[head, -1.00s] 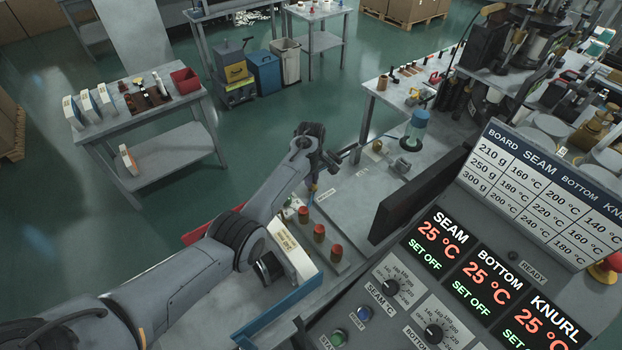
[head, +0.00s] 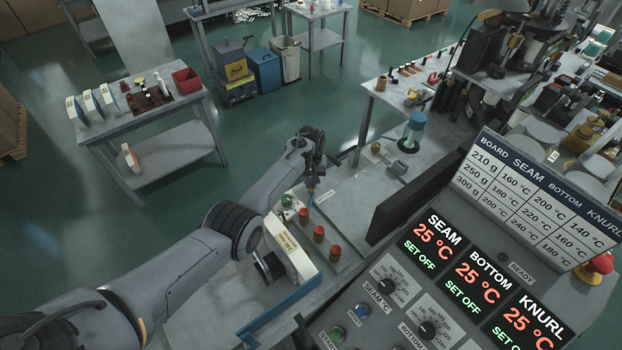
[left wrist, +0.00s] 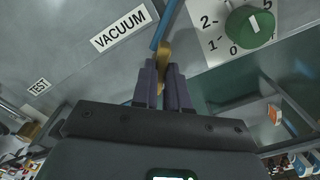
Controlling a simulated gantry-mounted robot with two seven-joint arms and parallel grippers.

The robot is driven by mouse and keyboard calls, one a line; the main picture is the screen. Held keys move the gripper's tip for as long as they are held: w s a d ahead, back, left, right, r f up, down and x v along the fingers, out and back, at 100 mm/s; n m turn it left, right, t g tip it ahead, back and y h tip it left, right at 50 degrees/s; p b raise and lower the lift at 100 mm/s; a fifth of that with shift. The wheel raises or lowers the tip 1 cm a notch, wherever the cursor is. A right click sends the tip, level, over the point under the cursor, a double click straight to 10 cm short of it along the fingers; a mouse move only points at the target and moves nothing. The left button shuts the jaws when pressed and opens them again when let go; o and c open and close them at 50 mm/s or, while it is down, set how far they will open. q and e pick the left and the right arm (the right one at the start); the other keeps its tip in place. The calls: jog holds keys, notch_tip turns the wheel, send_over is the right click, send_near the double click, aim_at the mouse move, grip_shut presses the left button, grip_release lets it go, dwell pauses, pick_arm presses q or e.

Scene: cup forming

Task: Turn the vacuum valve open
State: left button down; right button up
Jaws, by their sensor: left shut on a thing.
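My left gripper (left wrist: 163,84) is shut on a small brass-yellow piece (left wrist: 164,54) of the vacuum valve, beside the VACUUM label (left wrist: 120,26). A thin blue bar or tube (left wrist: 166,24) runs up from this piece in the left wrist view; I cannot tell whether it is the lever. In the head view my left gripper (head: 311,188) points down at the bench, and the valve is mostly hidden by it. The right gripper is not in view.
A green numbered knob (left wrist: 250,27) sits close to the right of the valve. Red-capped posts (head: 319,233) and a white labelled box (head: 290,250) stand near my left arm. A dark panel (head: 405,205) and the control console (head: 375,320) rise to the right.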

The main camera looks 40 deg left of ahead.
pick_arm(q)
jog(key=m, duration=0.4)
jog(key=shift+m+p, duration=0.3)
jog(key=m, duration=0.5)
jog(key=shift+m, duration=0.3)
jog(key=c, duration=1.1)
grip_release()
jog(key=shift+c, duration=0.2)
